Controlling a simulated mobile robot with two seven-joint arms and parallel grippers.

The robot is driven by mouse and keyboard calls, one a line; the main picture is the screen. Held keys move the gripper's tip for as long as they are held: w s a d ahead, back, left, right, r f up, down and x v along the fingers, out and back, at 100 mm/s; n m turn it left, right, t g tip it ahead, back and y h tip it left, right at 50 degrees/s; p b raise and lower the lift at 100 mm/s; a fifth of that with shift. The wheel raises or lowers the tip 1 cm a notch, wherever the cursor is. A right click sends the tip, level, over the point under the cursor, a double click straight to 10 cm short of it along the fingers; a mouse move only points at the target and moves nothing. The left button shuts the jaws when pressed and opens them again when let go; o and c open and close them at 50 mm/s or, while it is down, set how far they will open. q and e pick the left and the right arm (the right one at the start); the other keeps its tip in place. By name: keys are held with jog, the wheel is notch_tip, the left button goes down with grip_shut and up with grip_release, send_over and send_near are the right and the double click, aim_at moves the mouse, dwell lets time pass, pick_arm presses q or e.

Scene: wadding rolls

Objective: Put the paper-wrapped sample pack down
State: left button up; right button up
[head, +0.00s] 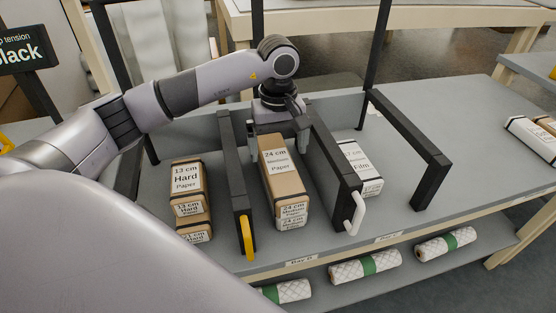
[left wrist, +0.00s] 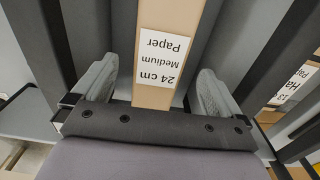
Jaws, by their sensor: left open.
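The paper-wrapped sample pack (head: 287,187), brown with a white label reading "24 cm Medium Paper", lies in the middle bay between two dark dividers. Its front end shows another label below, so it seems to rest on a similar pack (head: 291,222). My left gripper (head: 278,143) is over the pack's far end, pointing down. In the left wrist view the pack (left wrist: 168,50) runs between the two grey fingers (left wrist: 161,90), with a gap on each side. The left gripper is open. My right gripper is not in view.
Dark dividers stand left (head: 232,165) and right (head: 334,165) of the pack, with a yellow handle (head: 248,237) and a white handle (head: 354,213). "13 cm Hard Paper" packs (head: 187,180) are stacked in the left bay. A film pack (head: 366,172) lies right. White rolls with green bands (head: 366,266) lie on the shelf below.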

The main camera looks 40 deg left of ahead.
aim_at(278, 161)
pick_arm(q)
notch_tip(278, 161, up, 7)
jog(key=shift+f, duration=0.15)
dwell(0.5)
